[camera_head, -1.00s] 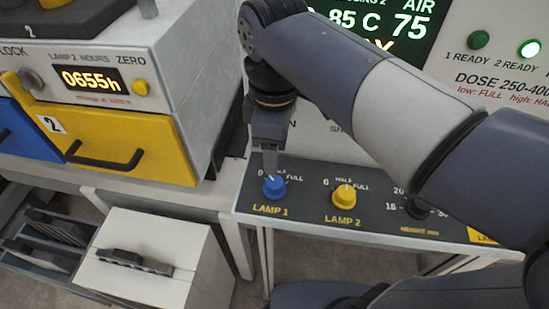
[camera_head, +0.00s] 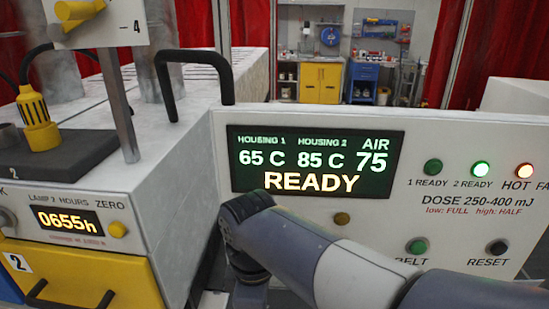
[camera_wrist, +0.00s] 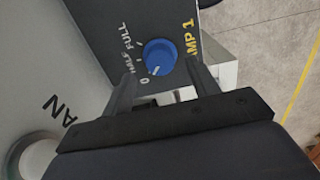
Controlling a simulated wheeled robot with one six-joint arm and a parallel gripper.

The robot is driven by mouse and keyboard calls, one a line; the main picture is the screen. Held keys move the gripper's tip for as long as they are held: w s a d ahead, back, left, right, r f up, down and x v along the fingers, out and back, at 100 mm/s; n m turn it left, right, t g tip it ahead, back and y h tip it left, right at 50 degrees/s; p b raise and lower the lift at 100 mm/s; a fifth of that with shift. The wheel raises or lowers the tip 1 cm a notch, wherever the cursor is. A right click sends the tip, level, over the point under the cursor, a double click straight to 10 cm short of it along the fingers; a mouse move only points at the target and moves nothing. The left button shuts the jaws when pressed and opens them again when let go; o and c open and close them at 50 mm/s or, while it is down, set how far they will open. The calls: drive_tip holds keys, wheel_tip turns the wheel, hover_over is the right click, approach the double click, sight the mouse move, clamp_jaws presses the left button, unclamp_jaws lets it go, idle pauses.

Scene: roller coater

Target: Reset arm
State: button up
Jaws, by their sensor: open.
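My gripper (camera_wrist: 161,76) is open in the wrist view, with its two fingers apart and nothing between them. The blue LAMP 1 knob (camera_wrist: 158,55) shows just beyond the fingertips, on a dark panel (camera_wrist: 103,28) marked 0, HALF and FULL. Its small white mark seems to face the 0 side. Whether a finger touches the knob I cannot tell. In the head view my arm (camera_head: 330,262) crosses the lower middle, bent at a joint; the gripper and knob are below the picture.
A display (camera_head: 315,162) reads 65 C, 85 C, AIR 75 and READY. The 2 READY lamp (camera_head: 480,169) and HOT lamp (camera_head: 524,171) are lit. A yellow drawer (camera_head: 130,270) and a black handle (camera_head: 195,75) lie to the left. A pale floor shows in the wrist view.

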wheel_tip(320, 180, down, 3)
drive_tip(key=shift+f, duration=0.15)
idle(0.4)
